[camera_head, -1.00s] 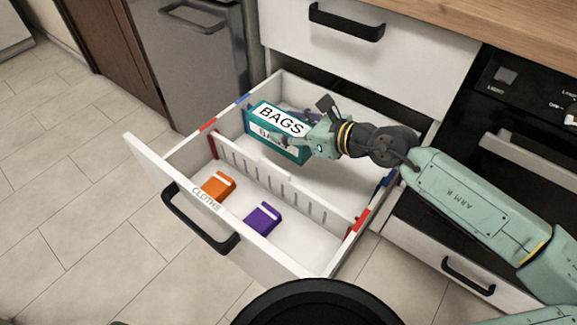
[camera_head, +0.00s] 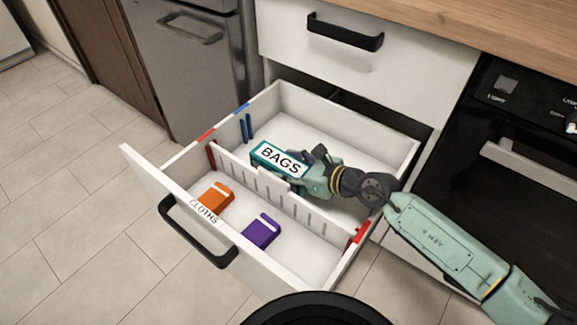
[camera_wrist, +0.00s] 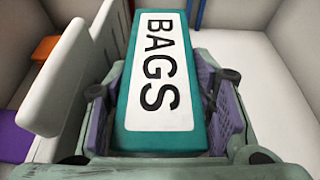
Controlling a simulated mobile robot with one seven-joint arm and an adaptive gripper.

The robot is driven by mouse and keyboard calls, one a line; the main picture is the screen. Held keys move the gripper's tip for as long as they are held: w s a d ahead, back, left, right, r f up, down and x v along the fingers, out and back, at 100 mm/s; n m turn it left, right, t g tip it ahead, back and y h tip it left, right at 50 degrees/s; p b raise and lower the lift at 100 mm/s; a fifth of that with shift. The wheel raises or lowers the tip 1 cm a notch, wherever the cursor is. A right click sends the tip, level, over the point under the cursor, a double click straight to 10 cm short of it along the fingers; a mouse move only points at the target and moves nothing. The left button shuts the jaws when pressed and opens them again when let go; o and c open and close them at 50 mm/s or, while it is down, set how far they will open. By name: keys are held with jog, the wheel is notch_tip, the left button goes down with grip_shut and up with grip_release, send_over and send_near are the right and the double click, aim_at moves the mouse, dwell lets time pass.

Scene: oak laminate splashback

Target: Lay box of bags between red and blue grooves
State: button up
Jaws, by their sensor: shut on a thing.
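The teal box of bags (camera_head: 280,159), with a white BAGS label on top, is in the open drawer just behind the white slotted divider (camera_head: 262,177). My gripper (camera_head: 305,172) is shut on it, with fingers on both long sides in the wrist view (camera_wrist: 160,100). The divider runs alongside the box; whether they touch is unclear. The divider stands at the red grooves, left (camera_head: 211,155) and right (camera_head: 359,236). The left blue grooves (camera_head: 246,128) are bare, farther back. The right blue grooves are hidden by my arm. I cannot tell whether the box touches the drawer floor.
An orange box (camera_head: 215,197) and a purple box (camera_head: 261,231) lie in the front compartment, behind the drawer front marked CLOTHS (camera_head: 203,213). The back compartment is clear behind the box. An upper drawer (camera_head: 350,65) is shut above.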

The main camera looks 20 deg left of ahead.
jog(key=shift+f+b, duration=0.6)
jog(key=shift+b, duration=0.3)
jog(key=o, duration=1.4)
jog(key=shift+r+p, duration=0.55)
jog(key=shift+p, duration=0.15)
jog(key=b+v, duration=0.1)
jog(key=v, duration=1.1)
